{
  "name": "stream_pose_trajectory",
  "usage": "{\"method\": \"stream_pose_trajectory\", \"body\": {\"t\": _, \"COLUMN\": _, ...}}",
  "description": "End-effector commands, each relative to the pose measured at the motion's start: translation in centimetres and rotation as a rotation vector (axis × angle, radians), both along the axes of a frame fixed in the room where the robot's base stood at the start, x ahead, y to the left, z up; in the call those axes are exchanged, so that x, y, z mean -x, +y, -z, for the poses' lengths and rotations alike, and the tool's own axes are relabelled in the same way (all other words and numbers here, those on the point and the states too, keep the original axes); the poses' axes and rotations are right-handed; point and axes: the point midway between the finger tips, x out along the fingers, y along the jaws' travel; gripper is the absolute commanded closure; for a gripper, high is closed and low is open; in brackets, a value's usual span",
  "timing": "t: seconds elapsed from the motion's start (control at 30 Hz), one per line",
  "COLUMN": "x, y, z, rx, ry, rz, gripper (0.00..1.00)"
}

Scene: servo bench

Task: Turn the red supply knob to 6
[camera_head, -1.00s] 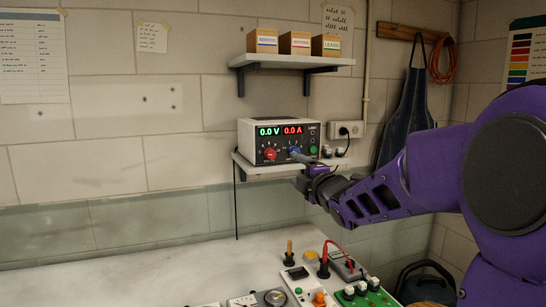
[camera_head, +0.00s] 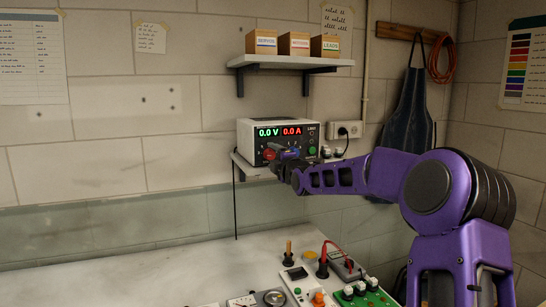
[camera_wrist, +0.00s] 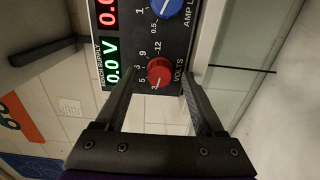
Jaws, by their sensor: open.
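The power supply (camera_head: 250,146) stands on a small wall shelf; its displays read 0.0 V and 0.0 A. The red knob (camera_wrist: 160,73), labelled VOLTS, is on its front panel. In the head view the red knob (camera_head: 268,154) is partly hidden by my gripper. My gripper (camera_wrist: 160,88) is open, with one finger on either side of the red knob in the wrist view. I cannot tell whether the fingers touch it.
The lower shelf (camera_head: 248,170) carries the supply, with a wall socket (camera_head: 344,129) to its right. A higher shelf (camera_head: 292,60) holds small boxes. The bench (camera_head: 130,280) below has a multimeter (camera_head: 346,266) and several devices at its right; its left side is clear.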

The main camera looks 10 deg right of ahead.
Motion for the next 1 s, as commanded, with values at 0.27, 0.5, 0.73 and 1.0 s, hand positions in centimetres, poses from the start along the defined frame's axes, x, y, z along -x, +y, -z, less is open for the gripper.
{"method": "stream_pose_trajectory", "body": {"t": 0.27, "x": -0.36, "y": 0.03, "z": 0.0, "rx": 0.001, "ry": 0.0, "rz": 0.001, "gripper": 0.29}}
{"method": "stream_pose_trajectory", "body": {"t": 0.5, "x": -0.34, "y": 0.04, "z": -0.01, "rx": 0.0, "ry": 0.0, "rz": 0.001, "gripper": 0.6}}
{"method": "stream_pose_trajectory", "body": {"t": 0.73, "x": -0.33, "y": 0.05, "z": -0.01, "rx": 0.0, "ry": 0.0, "rz": 0.0, "gripper": 1.0}}
{"method": "stream_pose_trajectory", "body": {"t": 1.0, "x": -0.31, "y": 0.06, "z": 0.02, "rx": -0.011, "ry": 0.001, "rz": 0.0, "gripper": 1.0}}
